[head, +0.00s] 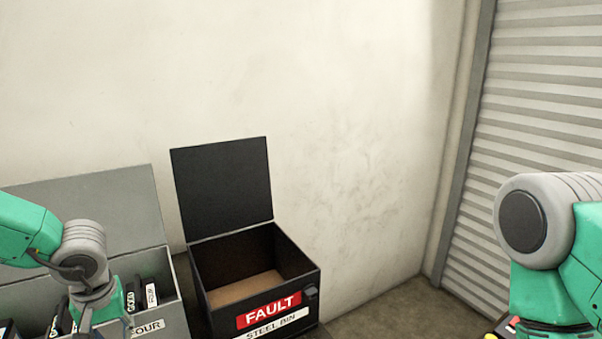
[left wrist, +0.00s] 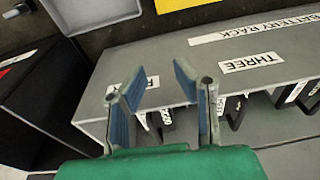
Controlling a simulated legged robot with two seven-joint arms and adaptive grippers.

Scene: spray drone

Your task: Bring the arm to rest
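My left arm (head: 75,250) comes in from the left in the head view, bent down over the grey battery rack; its gripper is mostly cut off by the bottom edge. In the left wrist view my left gripper (left wrist: 158,88) is open, its two blue-padded fingers apart with nothing held between them. The front face of the battery rack (left wrist: 185,68) lies beyond the fingers. My right arm (head: 545,250) shows at the right edge of the head view, folded, with its gripper out of the picture.
The grey rack (head: 110,205) has its lid raised and holds several black batteries (head: 150,291). Right of it stands an open black steel bin (head: 300,268) marked FAULT; its visible cardboard-coloured floor looks empty. A pale wall is behind, a ribbed shutter (head: 545,90) at the right.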

